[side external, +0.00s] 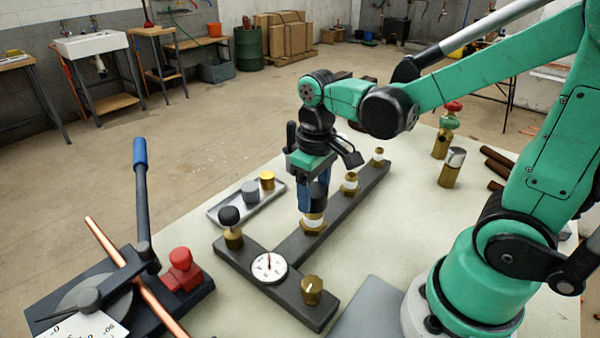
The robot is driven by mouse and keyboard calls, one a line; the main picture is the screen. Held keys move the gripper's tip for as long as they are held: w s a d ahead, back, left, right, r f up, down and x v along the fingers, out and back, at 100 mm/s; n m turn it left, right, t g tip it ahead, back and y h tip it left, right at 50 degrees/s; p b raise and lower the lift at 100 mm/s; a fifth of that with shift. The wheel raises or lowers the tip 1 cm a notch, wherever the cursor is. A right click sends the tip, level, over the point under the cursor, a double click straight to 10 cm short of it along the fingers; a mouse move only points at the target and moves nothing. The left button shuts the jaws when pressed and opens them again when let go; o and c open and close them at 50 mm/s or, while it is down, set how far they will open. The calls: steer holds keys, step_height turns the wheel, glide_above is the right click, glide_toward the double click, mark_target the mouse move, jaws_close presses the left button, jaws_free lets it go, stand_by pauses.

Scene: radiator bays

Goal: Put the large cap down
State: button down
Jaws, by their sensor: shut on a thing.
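The cap is partly hidden by the near finger. It is right above a brass fitting (313,229) with a white top (313,218) on the dark bar (338,217). I cannot tell whether the cap touches the fitting. Two smaller brass fittings, one in the middle (350,184) and one at the far end (378,157), stand along the same bar.
A tray (224,213) holds a grey cap (250,191) and a yellow cap (267,180). The front crossbar bears a black-knobbed valve (230,218), a dial gauge (269,267) and a brass knob (311,289). A pipe bender (95,300) stands left. Brass valves (451,168) stand right.

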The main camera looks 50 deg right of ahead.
steer(key=shift+w+r, duration=0.1)
steer(key=shift+r, duration=1)
steer(key=w+a+r, duration=0.3)
steer(key=w+r, duration=0.3)
steer(key=w, duration=0.2)
steer(key=w+a+r, duration=0.3)
steer(key=w+r, duration=0.2)
steer(key=w, duration=0.3)
step_height(320, 180, down, 20)
steer(key=shift+d+r, duration=0.15)
steer(key=shift+r, duration=0.1)
steer(key=shift+f, duration=0.1)
steer(key=shift+f, duration=0.4)
steer(key=shift+f, duration=0.1)
steer(key=shift+c, duration=2.3)
jaws_free()
